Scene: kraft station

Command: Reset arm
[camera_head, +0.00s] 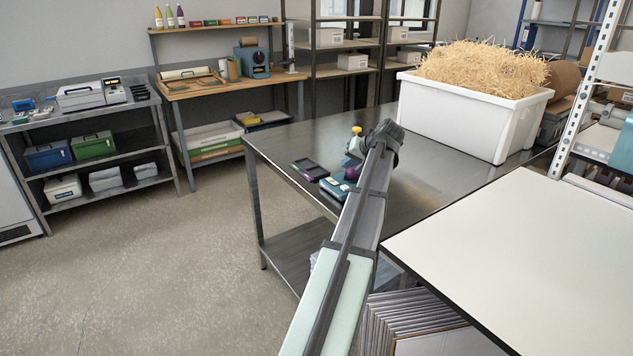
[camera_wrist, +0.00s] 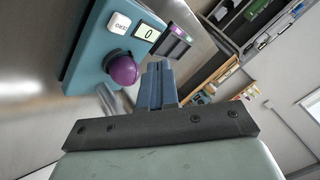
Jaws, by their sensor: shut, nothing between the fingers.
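My gripper (camera_wrist: 158,85) is shut and empty, with its two blue-grey fingers together in the middle of the wrist view. In the head view my arm reaches from the bottom up over the steel table (camera_head: 440,185), and its end hides the fingers. A teal device (camera_head: 338,187) lies on the table just left of my arm.
A dark tray (camera_head: 310,169) lies at the table's left edge. A yellow-capped bottle (camera_head: 356,138) is beside my arm's end. A white bin of straw-like filling (camera_head: 470,115) stands at the back right. A white board surface (camera_head: 530,250) is at the right. The steel top between is clear.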

